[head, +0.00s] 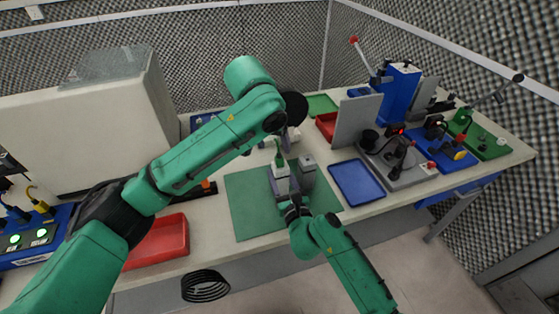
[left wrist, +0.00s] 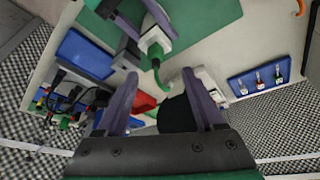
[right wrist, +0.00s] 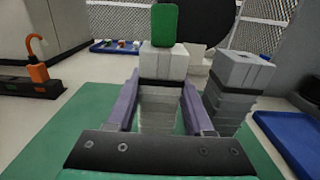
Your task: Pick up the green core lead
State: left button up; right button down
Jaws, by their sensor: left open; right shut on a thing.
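The green core lead (left wrist: 156,72) shows in the left wrist view as a short green cable curving out of a pale housing (left wrist: 155,40). In the head view the green lead (head: 279,160) rises from the top of a grey block (head: 281,184). In the right wrist view a green piece (right wrist: 164,25) stands upright on that block's pale top. My right gripper (right wrist: 160,98) is shut on the grey block, one finger on each side. My left gripper (left wrist: 160,98) is open above the block, with the lead just beyond its fingertips and nothing held.
A second grey block (head: 307,172) stands close right of the held one. A green mat (head: 247,207) lies beneath. A blue tray (head: 357,183) is to the right, a red tray (head: 165,240) to the left. A grey upright panel (head: 356,121) and a black disc (head: 294,107) stand behind.

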aim_at(278, 157)
pick_arm(q)
jog(key=x, duration=0.5)
jog(key=shift+d+f, duration=0.3)
jog(key=shift+f, duration=0.05)
grip_shut()
jog(key=shift+r, duration=0.15)
notch_tip(278, 157, up, 10)
jog(key=shift+f, duration=0.1)
pick_arm(e)
jog(key=shift+c, duration=1)
grip_release()
jog(key=shift+s, duration=0.1)
